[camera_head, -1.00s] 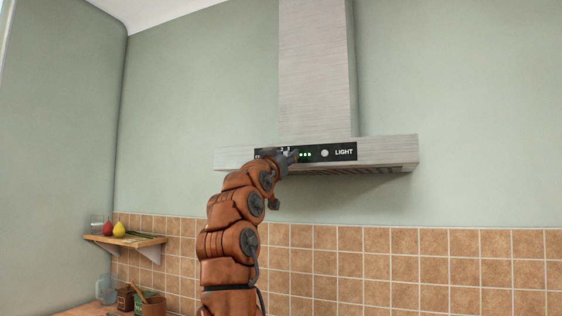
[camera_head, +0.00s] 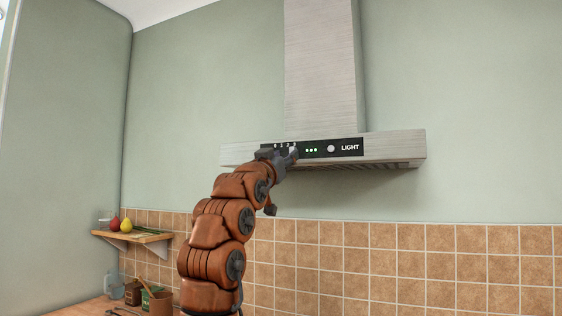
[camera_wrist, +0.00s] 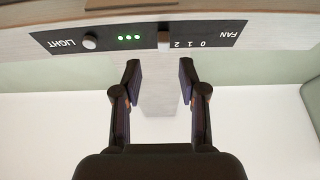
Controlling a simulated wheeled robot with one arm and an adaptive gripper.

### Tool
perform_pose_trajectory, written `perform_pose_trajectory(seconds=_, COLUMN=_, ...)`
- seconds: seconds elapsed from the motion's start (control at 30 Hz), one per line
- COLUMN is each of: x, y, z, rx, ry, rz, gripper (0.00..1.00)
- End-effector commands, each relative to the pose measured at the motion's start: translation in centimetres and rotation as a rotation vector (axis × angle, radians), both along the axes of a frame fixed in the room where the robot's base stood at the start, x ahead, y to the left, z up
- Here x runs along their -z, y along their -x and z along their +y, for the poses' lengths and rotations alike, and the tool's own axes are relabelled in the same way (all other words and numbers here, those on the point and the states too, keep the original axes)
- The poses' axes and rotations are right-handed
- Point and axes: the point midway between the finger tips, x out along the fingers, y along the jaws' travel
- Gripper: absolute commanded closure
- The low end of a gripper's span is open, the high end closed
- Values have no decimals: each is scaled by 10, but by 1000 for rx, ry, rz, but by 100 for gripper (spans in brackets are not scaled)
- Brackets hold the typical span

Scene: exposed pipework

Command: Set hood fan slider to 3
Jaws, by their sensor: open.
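The range hood (camera_head: 400,147) has a black control panel (camera_head: 320,148) on its front. In the wrist view, the panel (camera_wrist: 110,40) appears upside down, with FAN, 0, 1 and 2 at right. The slider's knob (camera_wrist: 163,40) sits just past the 2, at the 3 end of the row, covering the spot there. In the head view, my gripper (camera_head: 290,156) hides the slider knob and FAN label.
A round light button (camera_head: 331,148) and the LIGHT label are right of the green lights. A wooden shelf (camera_head: 135,238) with fruit is at far left. Jars (camera_head: 133,292) stand on the counter below it. The wall right of the arm is clear.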

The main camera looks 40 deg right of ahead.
Motion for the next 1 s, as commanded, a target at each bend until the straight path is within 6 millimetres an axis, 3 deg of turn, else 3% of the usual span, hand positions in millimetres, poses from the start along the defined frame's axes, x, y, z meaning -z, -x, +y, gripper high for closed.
perform_pose_trajectory(seconds=1.0, x=8, y=7, z=13, rx=1, ry=1, rz=5, gripper=58)
